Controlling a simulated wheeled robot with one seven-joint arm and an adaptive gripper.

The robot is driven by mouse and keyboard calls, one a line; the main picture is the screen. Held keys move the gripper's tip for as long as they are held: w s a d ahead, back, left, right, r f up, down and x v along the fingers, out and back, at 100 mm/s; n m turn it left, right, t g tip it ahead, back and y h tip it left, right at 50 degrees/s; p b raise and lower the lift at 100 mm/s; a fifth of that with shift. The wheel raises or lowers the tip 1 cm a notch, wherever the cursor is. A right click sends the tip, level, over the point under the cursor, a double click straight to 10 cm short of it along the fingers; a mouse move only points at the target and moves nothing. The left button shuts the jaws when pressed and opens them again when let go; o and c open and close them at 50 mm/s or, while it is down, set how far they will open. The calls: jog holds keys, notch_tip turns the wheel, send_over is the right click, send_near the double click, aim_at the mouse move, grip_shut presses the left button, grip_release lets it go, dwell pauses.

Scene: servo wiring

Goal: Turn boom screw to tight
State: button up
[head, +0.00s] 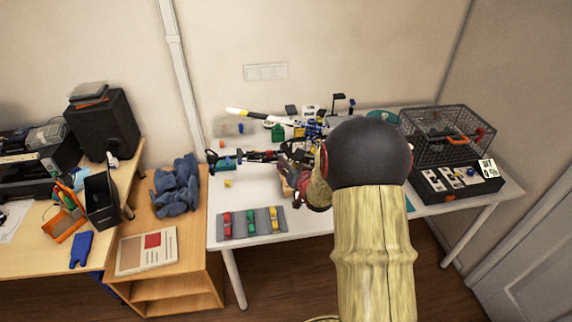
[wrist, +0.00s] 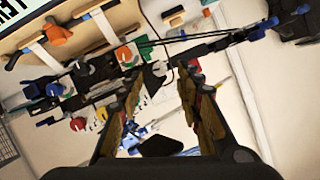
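A long black boom (head: 245,157) lies across the white table, left of my arm. In the wrist view the black boom (wrist: 218,42) runs above the fingertips, toward the upper right. My gripper (wrist: 163,71) is open, its two fingers well apart with nothing clearly held between them. The fingertips point toward the near end of the boom and a cluster of dark, coloured parts. I cannot make out the boom screw in either view. In the head view my arm hides much of the gripper and the parts behind it.
A grey tray (head: 234,229) with coloured pieces lies at the front left of the table. A wire basket (head: 425,148) and a black box (head: 427,190) stand at the right. Small parts crowd the back.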

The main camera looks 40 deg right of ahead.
jog(key=shift+b+x, duration=0.3)
jog(key=shift+x, duration=1.25)
jog(key=shift+c, duration=0.6)
jog(key=c, duration=0.7)
grip_shut()
